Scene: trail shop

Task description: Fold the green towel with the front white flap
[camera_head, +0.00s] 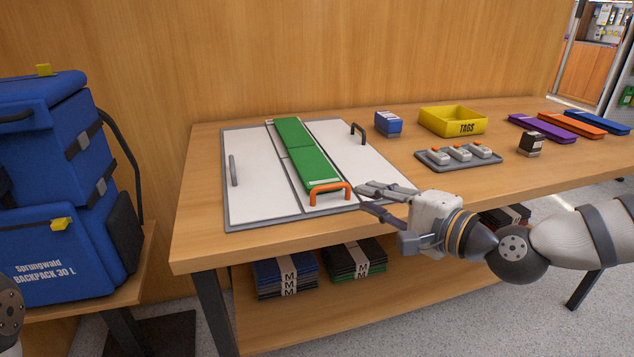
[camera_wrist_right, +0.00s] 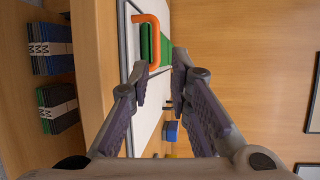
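The green towel (camera_head: 300,148) lies flat as a long narrow strip down the middle of the white folding board (camera_head: 255,200). A cross line shows partway along the towel. The front white flap is mostly hidden under the towel; its orange handle (camera_head: 330,190) stands upright at the near end, and also shows in the right wrist view (camera_wrist_right: 154,27). My right gripper (camera_head: 364,196) is open and empty, just right of the handle and apart from it. In the right wrist view, the open fingers (camera_wrist_right: 160,70) point toward the handle and towel. My left gripper is out of view.
The board has a grey handle (camera_head: 233,170) at left and a dark handle (camera_head: 358,132) at back right. A blue box (camera_head: 388,123), yellow bin (camera_head: 453,121) and grey tray (camera_head: 432,160) stand right. Folded textiles (camera_head: 286,276) lie on the shelf below. A blue backpack (camera_head: 60,190) stands left.

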